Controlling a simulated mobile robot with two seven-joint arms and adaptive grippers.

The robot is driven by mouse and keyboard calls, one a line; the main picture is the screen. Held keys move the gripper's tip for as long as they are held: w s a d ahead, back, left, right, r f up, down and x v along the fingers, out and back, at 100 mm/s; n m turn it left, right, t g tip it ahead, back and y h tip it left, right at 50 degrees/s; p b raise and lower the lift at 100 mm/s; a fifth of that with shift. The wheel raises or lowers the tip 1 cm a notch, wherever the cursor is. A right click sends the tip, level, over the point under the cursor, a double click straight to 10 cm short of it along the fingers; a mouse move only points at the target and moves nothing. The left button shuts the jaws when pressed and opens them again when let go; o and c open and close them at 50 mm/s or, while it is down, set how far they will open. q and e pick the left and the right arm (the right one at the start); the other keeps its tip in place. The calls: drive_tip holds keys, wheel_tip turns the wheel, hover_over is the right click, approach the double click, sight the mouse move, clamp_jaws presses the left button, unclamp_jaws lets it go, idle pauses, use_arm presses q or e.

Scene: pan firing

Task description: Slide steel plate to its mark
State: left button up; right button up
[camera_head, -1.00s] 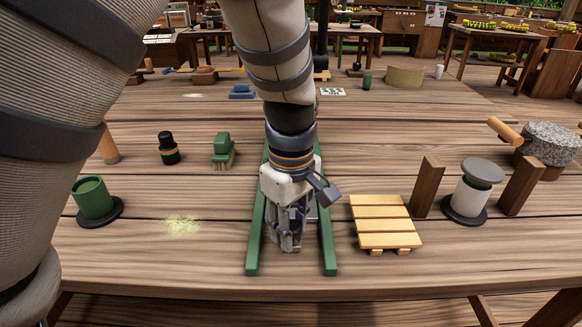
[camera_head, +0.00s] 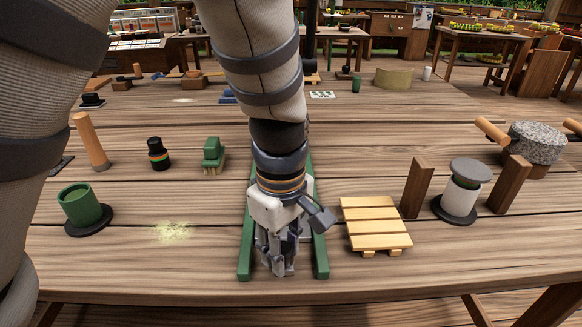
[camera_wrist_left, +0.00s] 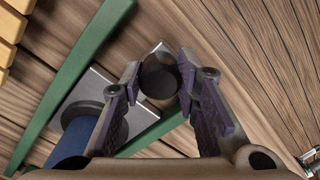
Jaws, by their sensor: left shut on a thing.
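My left gripper (camera_head: 281,268) is low between two green rails (camera_head: 245,240), near their front ends. It also shows in the left wrist view (camera_wrist_left: 160,85), its fingers shut on a short, dark-topped round knob (camera_wrist_left: 158,80). The steel plate (camera_wrist_left: 97,84) shows grey under and beside the fingers in the wrist view, between the rails. A blue cylinder with a dark round base (camera_wrist_left: 78,140) shows on the plate's left part. In the head view my arm and gripper hide most of the plate. I cannot make out its mark. My right gripper is not in view.
A slatted wooden rack (camera_head: 374,222) stands close right of the rails, with wooden posts and a lidded white jar (camera_head: 460,197) beyond. Left are a green cup (camera_head: 82,206), yellowish powder (camera_head: 173,231) and a green brush (camera_head: 213,155). The table's front edge is near.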

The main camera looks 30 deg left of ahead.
use_arm(q)
drive_tip(key=shift+s+d, duration=0.55)
drive_tip(key=shift+s, duration=0.35)
drive_tip(key=o, duration=1.2)
